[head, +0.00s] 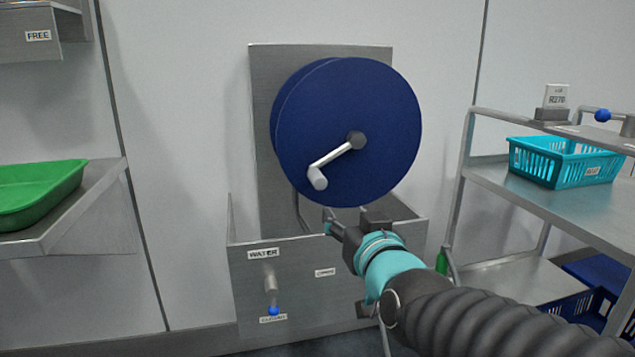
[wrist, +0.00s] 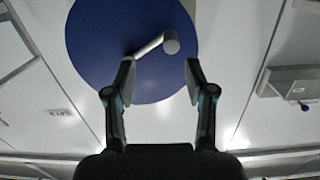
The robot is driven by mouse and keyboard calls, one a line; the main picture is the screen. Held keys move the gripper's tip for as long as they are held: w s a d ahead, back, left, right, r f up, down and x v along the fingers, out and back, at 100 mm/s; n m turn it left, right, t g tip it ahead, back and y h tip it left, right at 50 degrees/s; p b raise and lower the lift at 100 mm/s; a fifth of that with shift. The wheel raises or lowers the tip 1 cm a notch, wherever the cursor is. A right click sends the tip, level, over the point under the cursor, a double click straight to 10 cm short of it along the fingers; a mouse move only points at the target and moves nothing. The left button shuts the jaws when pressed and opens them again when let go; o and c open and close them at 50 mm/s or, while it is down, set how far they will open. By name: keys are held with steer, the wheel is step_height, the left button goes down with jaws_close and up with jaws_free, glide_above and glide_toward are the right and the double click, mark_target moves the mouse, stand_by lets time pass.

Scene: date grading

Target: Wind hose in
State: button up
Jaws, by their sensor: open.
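The hose reel (head: 392,110) is a large dark blue disc on a grey metal back plate (head: 270,70). A silver crank arm (head: 338,153) runs from its dark hub down and left to a pale grip (head: 318,179). My gripper (head: 350,218) is below and right of the grip, apart from it. In the wrist view my gripper (wrist: 160,72) is open and empty, pointing at the reel (wrist: 95,45); the grip (wrist: 171,43) appears just beyond and between the fingertips. A thin grey tube (head: 300,212) drops behind the reel; I cannot tell whether it is the hose.
A metal trough (head: 240,290) labelled WATER, with a tap (head: 270,282), stands under the reel. At right a rack (head: 490,180) holds a turquoise basket (head: 540,168). At left a shelf (head: 100,195) carries a green tray (head: 70,182). The space before the reel's left half is clear.

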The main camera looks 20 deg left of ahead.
mark_target(317, 180)
steer(key=shift+t, duration=0.3)
steer(key=x, duration=0.5)
steer(key=a+r+x, duration=0.1)
steer(key=x, duration=0.3)
steer(key=s+p+x, duration=0.1)
steer(key=x, duration=0.4)
steer(key=shift+w+a+r, duration=0.3)
steer(key=shift+a, duration=0.25)
jaws_close()
